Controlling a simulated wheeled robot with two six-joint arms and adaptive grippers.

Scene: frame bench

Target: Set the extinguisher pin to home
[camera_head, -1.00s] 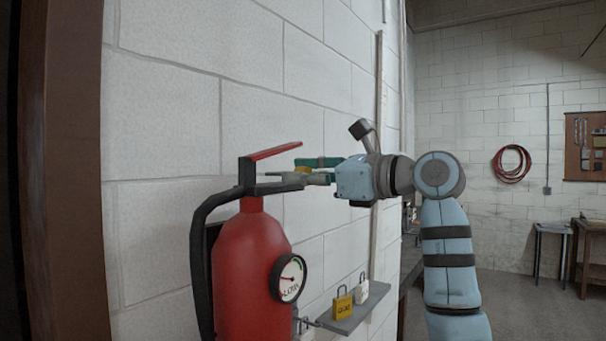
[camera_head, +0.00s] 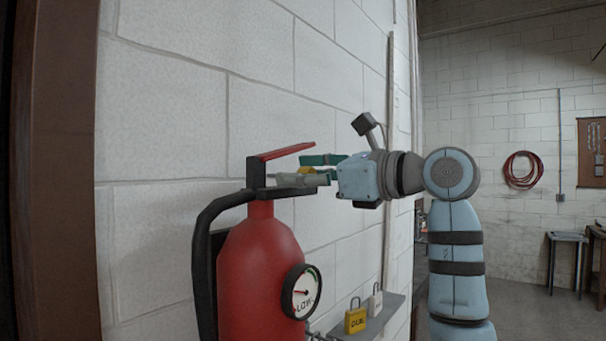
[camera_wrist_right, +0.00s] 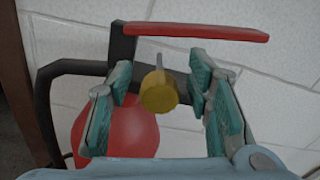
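The red fire extinguisher (camera_head: 258,262) stands upright by the wall, with a red lever (camera_head: 287,151) and a black valve head on top. The yellow round end of the pin (camera_wrist_right: 158,92) shows in the wrist view, its thin grey shaft running toward the valve under the lever. In the head view the pin end (camera_head: 306,170) is mostly hidden by my fingers. My right gripper (camera_head: 313,170) is beside the valve head. In the wrist view its teal-padded fingers (camera_wrist_right: 163,84) are open on either side of the pin end, with gaps on both sides. My left gripper is out of view.
A pressure gauge (camera_head: 301,292) faces forward on the extinguisher, and a black hose (camera_head: 203,245) curves down its left side. A small grey shelf (camera_head: 384,318) below holds a yellow padlock (camera_head: 355,319) and a pale one (camera_head: 375,301). The white block wall (camera_head: 170,130) is close behind.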

